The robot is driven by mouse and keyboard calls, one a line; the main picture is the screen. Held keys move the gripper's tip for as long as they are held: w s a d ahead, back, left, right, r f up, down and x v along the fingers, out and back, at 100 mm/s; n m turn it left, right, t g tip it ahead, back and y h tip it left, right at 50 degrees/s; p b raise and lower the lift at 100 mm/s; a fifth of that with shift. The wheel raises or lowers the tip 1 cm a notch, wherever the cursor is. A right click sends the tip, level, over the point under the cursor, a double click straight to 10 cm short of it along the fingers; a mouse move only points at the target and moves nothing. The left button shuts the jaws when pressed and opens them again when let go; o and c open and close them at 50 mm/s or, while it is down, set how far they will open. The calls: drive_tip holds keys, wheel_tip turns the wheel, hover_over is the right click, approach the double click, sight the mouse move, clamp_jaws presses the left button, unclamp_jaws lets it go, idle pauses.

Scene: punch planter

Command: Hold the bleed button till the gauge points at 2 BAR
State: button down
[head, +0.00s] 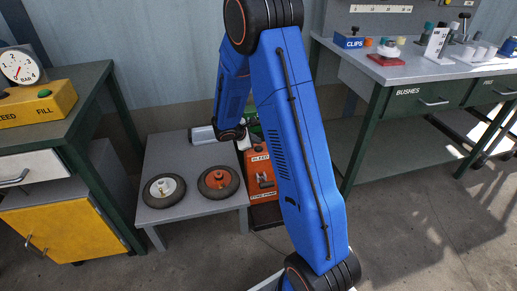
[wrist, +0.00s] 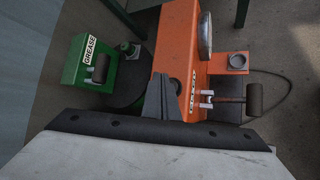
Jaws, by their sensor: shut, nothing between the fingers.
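The orange tyre pump (head: 262,175) stands on the floor beside the low grey table, partly hidden by my arm. The wrist view shows it close up (wrist: 177,40), with a BLEED label (wrist: 193,92) by a dark cylindrical part on a pale bracket (wrist: 254,100). My gripper (wrist: 162,95) is shut and empty, in front of the pump near the label; contact cannot be told.
A green GREASE box (wrist: 90,62) stands left of the pump. Two wheels (head: 164,190) (head: 218,181) lie on the low table (head: 180,149). A right bench (head: 420,70) holds small parts.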

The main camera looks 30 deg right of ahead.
sight(257, 149)
drive_tip(key=shift+r, duration=2.2)
